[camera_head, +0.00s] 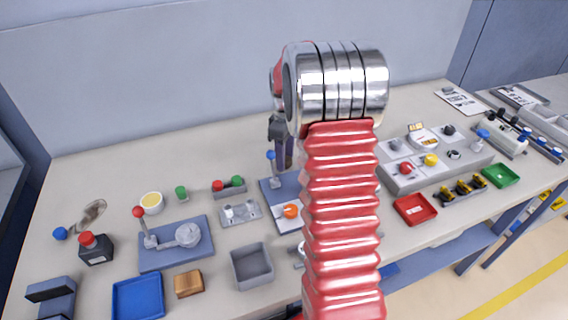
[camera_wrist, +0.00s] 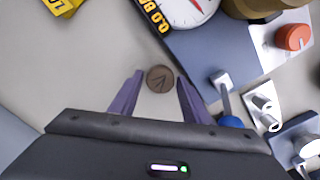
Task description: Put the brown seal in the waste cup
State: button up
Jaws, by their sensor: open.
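The brown seal (camera_wrist: 159,78) is a small round disc with a dark mark, lying flat on the pale bench top in the wrist view. My gripper (camera_wrist: 160,82) is open, with its two purple fingers on either side of the seal and no visible contact. In the head view my gripper (camera_head: 283,153) points down behind the blue plate, and I cannot make out the seal there. I cannot tell for certain which container is the waste cup; a grey square bin (camera_head: 252,266) and a round white cup with yellow inside (camera_head: 151,202) stand to the left.
A blue plate (camera_wrist: 205,55) with a gauge (camera_wrist: 187,8) and a blue-tipped lever (camera_wrist: 228,108) lies close to the right finger. A yellow-black label block (camera_wrist: 62,6) is at the upper left. My red arm hides part of the bench.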

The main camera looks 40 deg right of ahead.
jog(key=shift+c, duration=0.3)
jog(key=c, duration=0.8)
jog(key=shift+c, duration=0.2)
notch_tip(320, 180, up, 10)
dwell(0.7)
